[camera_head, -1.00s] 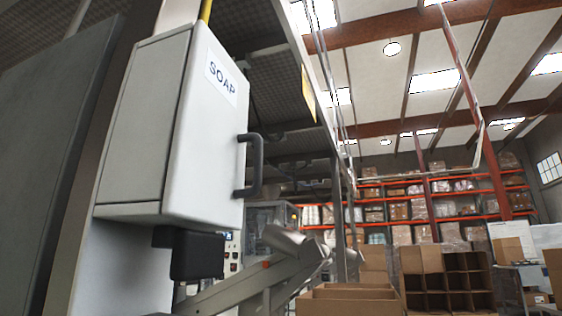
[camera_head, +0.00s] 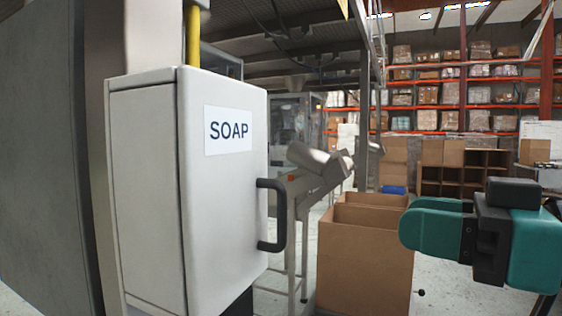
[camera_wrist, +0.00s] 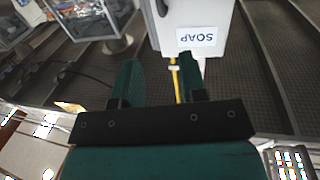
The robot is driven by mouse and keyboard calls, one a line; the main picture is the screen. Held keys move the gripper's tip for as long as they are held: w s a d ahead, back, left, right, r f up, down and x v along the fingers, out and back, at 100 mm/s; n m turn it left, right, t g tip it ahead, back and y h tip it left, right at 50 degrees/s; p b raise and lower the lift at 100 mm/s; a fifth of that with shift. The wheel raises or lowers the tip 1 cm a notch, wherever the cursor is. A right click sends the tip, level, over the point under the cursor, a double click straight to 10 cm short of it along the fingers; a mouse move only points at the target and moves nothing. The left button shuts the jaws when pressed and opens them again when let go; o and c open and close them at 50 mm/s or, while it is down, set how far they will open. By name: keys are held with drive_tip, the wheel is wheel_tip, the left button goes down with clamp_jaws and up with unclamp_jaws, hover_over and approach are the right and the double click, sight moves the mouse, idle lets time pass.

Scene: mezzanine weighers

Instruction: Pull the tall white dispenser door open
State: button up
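The white dispenser (camera_head: 145,190) with a SOAP label stands at left centre in the head view. Its door (camera_head: 225,215) looks shut, flush with the cabinet body. A black upright bar handle (camera_head: 281,215) is on the door's right edge. My teal and black gripper (camera_head: 408,228) is at the right, well apart from the handle and touching nothing. In the wrist view my gripper (camera_wrist: 158,60) has its two fingers spread with nothing held between them. The dispenser door (camera_wrist: 207,18) shows upside down beyond the fingertips, with part of the handle (camera_wrist: 162,7) at the top edge.
Open cardboard boxes (camera_head: 360,260) stand right of the dispenser, below the space between handle and gripper. A metal conveyor (camera_head: 315,180) is behind the handle. A grey panel (camera_head: 45,150) is at the far left. The air between gripper and door looks clear.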

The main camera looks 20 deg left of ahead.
sight(286, 198)
drive_tip(key=p+x, duration=0.7)
drive_tip(key=x, duration=0.9)
drive_tip(key=shift+a+r, duration=0.1)
drive_tip(key=shift+a, duration=0.1)
drive_tip(key=shift+w+a+p, duration=0.15)
drive_tip(key=shift+a+p, duration=0.2)
drive_tip(key=shift+a, duration=0.1)
clamp_jaws()
